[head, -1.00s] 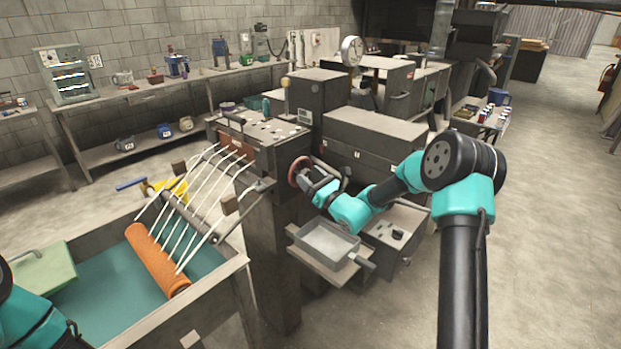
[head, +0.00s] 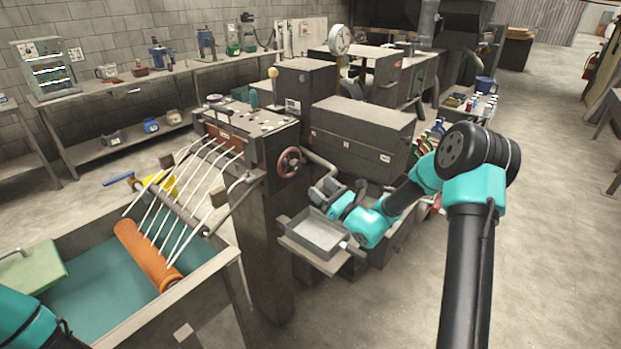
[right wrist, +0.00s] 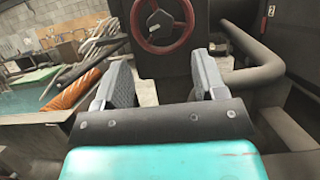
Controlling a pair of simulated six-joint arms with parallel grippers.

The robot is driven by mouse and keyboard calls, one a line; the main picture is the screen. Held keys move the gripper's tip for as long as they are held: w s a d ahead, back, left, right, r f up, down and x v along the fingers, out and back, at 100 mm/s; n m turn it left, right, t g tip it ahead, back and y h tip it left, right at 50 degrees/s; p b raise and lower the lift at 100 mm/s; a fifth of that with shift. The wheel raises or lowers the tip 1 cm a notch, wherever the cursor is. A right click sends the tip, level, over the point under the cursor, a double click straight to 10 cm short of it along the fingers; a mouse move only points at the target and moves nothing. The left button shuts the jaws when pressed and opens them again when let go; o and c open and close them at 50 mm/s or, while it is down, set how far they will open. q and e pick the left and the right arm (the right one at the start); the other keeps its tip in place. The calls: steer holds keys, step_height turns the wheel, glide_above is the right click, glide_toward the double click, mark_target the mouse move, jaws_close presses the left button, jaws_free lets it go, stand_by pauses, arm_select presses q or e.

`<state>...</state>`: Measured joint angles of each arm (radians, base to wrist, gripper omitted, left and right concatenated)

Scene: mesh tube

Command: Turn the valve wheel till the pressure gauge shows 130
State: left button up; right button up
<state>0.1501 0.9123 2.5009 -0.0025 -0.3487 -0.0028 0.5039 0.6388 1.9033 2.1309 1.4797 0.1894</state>
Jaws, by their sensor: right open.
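The red valve wheel (head: 290,162) is mounted on the side of the dark machine housing, and its face is uncovered. It also shows in the right wrist view (right wrist: 163,47), ahead of the fingers. My right gripper (head: 318,190) is below and to the right of the wheel, apart from it. In the right wrist view its two fingers (right wrist: 160,85) are spread with nothing between them. The pressure gauge (head: 340,40) is a round white dial on top of the machine at the back; its reading is too small to tell. My left gripper is out of view; only my left arm shows.
A grey metal tray (head: 315,236) sits just under my right gripper. A bent pipe (right wrist: 255,75) runs right of the wheel. White rods (head: 190,195) and an orange mesh roll (head: 146,256) lie over the trough at left.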

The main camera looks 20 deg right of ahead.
steer(key=v, duration=0.7)
steer(key=shift+s+f, duration=0.15)
steer(key=shift+s, duration=0.1)
steer(key=shift+d, duration=0.15)
